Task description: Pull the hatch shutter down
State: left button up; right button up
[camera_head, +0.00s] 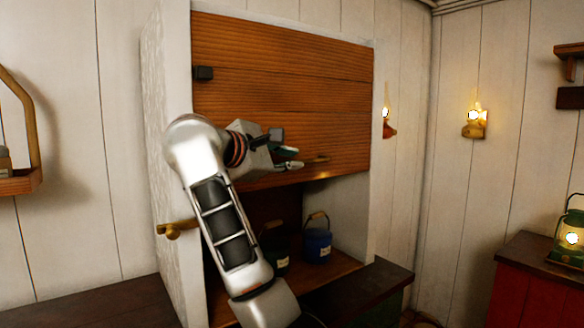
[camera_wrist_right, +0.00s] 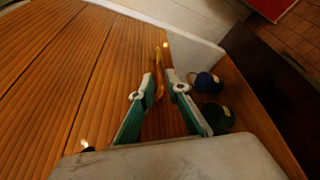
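The hatch shutter (camera_head: 280,80) is a wide panel of orange-brown planks in a white frame. It covers the upper part of the opening, and the lower part is open. A thin brass handle (camera_head: 318,159) sits near its lower edge. My right gripper (camera_head: 291,158) is at that lower edge, left of the handle's visible end. In the right wrist view, its green fingers (camera_wrist_right: 161,82) are apart, and the brass handle (camera_wrist_right: 158,62) shows between and beyond the tips, closer to the left finger. Contact cannot be told. My left gripper is out of view.
Inside the opening stand a blue pail (camera_head: 317,243) and a dark green pail (camera_head: 275,250), partly behind my arm. A brass latch (camera_head: 176,229) sticks out at the frame's left. A dark counter (camera_head: 110,303) runs below. A lantern (camera_head: 570,232) stands far right.

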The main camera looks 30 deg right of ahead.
aim_at(305, 161)
jog(key=x, duration=0.8)
jog(key=shift+s, duration=0.1)
grip_shut()
